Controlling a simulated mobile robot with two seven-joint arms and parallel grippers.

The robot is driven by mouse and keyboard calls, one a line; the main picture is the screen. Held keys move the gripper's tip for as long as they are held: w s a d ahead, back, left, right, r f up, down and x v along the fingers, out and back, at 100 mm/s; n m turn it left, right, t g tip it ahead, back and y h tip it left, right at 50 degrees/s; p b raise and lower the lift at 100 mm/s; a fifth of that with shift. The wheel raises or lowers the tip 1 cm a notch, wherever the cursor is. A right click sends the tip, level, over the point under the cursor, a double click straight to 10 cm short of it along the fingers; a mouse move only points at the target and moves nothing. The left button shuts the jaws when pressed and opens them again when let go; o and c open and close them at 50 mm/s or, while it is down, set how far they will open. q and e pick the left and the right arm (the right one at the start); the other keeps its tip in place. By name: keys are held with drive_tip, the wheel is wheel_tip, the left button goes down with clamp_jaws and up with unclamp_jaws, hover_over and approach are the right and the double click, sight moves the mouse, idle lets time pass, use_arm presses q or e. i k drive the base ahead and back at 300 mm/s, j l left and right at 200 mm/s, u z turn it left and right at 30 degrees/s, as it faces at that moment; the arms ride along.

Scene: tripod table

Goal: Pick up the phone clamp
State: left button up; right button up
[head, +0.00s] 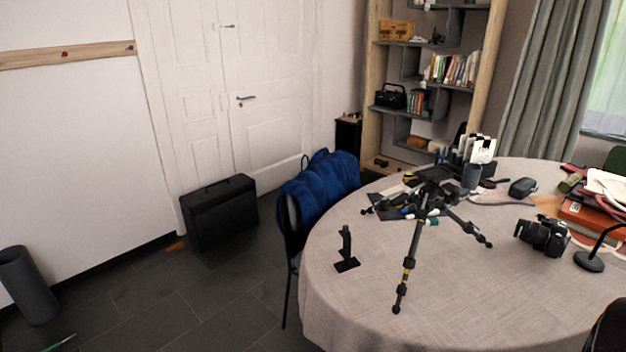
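A small black upright piece on a flat dark foot (346,250), which looks like the phone clamp, stands near the left edge of the round table (450,310). Nothing touches it. A black tripod (411,250) with spread legs and yellow marks is to its right, with one leg reaching toward the front of the table. Neither of my grippers shows in the head view.
A camera (542,237), a lamp base (590,261) and books (590,217) are on the right. A chair with a blue jacket (322,180) stands against the table's left side. A black case (220,212) is on the floor. The table's front is clear.

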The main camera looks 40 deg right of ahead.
sight(350, 263)
drive_tip(key=i+z, duration=0.2)
drive_tip(key=z, duration=0.2)
drive_tip(key=i+j+z, duration=0.2)
drive_tip(key=z, duration=0.2)
drive_tip(key=i+j+z, duration=0.15)
drive_tip(key=z, duration=0.3)
drive_tip(key=i+j+z, duration=0.15)
drive_tip(key=z, duration=0.25)
drive_tip(key=j+z, duration=0.4)
drive_tip(key=i, duration=0.05)
